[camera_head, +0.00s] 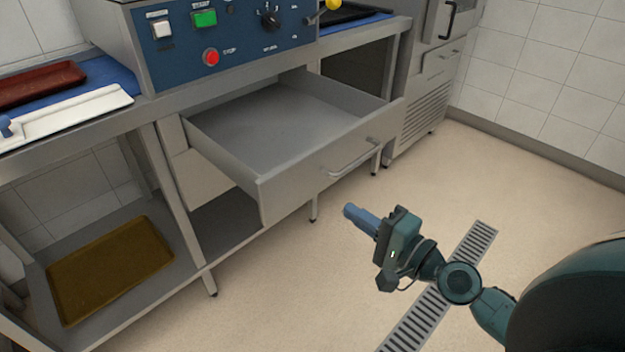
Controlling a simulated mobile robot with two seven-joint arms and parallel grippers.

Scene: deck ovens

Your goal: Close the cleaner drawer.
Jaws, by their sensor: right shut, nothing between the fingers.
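A grey metal drawer (317,170) stands pulled out under the blue control panel, and the part of its inside that shows is empty. Its bar handle (354,160) is on the front face, toward the right. My right gripper (350,211) is shut and empty. In the picture it is just below the drawer front, to the lower right, apart from the handle. My left gripper is not in view.
The control panel (240,45) with a red button is above the drawer. A brown tray (110,268) lies on the lower shelf at left. A white board (75,115) and a dark red tray (38,84) are on the left counter. Open floor (540,190) lies to the right.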

